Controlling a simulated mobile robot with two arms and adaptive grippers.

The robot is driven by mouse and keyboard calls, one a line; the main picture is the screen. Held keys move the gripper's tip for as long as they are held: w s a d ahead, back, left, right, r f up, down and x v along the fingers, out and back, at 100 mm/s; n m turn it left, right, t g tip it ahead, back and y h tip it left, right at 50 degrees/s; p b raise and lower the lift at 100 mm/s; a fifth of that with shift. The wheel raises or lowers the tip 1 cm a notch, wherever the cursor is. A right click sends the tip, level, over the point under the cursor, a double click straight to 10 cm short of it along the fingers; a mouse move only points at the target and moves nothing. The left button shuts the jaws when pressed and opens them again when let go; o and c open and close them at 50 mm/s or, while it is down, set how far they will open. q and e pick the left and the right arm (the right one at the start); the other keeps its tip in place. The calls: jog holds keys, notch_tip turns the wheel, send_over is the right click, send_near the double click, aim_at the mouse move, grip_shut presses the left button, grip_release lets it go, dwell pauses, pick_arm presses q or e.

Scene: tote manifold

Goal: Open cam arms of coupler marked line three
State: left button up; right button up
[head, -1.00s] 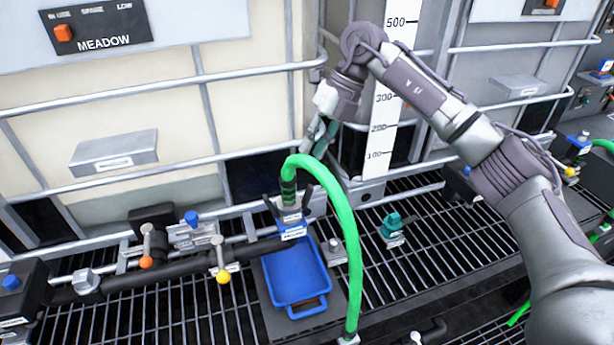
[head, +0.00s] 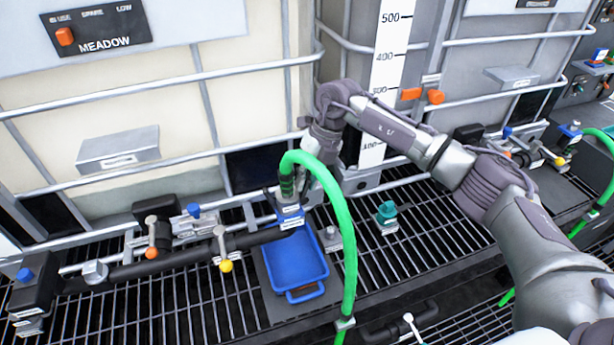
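The coupler (head: 290,207) sits at the lower end of the green hose (head: 347,235), above a blue tray (head: 297,262). It has a blue and white label too small to read, so I cannot confirm "line three". A dark cam arm (head: 269,197) sticks up at its left side; the right one is hard to make out beside my gripper. My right gripper (head: 306,184) points down just behind and right of the hose top, close to the coupler. Its fingertips are partly hidden by the hose, so opening and contact are unclear. My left gripper is out of view.
Valves with an orange knob (head: 151,253) and a yellow knob (head: 226,266) stand on the black pipe at left. A small teal-topped part (head: 387,212) stands on the grating at right. Tank cage bars (head: 250,70) run behind. Another green hose (head: 600,190) is at far right.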

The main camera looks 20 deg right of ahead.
jog(key=shift+f, duration=0.3)
grip_shut()
